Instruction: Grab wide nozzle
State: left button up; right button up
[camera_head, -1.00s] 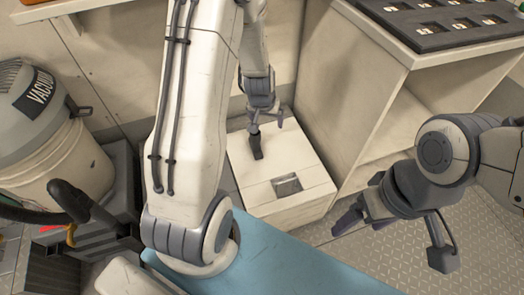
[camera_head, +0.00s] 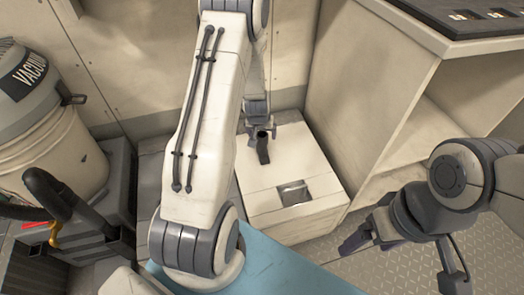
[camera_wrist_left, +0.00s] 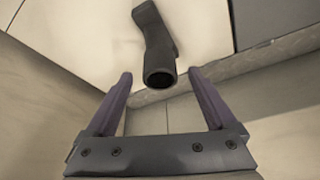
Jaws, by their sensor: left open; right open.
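The wide nozzle is a dark grey, bent tube-like piece (camera_head: 263,153) lying on top of a white box (camera_head: 305,166). In the left wrist view the nozzle (camera_wrist_left: 157,50) has its round open end towards my left gripper (camera_wrist_left: 162,103). The gripper's two purple-grey fingers are apart, with nothing between them, and the nozzle's end shows just beyond the fingertips. In the head view my left gripper (camera_head: 262,130) is over the box behind the nozzle, partly hidden by the arm. My right gripper (camera_head: 400,262) is open and empty at the lower right.
A vacuum canister (camera_head: 45,125) stands at the left beside a grey crate holding black-handled items (camera_head: 70,215). A white shelf unit (camera_head: 370,100) with a dark tray (camera_head: 470,15) stands right of the box. A metal latch (camera_head: 294,193) is set in the box top.

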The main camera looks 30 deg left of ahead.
pick_arm(q)
jog(key=b+x, duration=0.1)
jog(key=x, duration=0.2)
jog(key=shift+c, duration=0.3)
grip_shut()
jog(key=shift+r, duration=0.15)
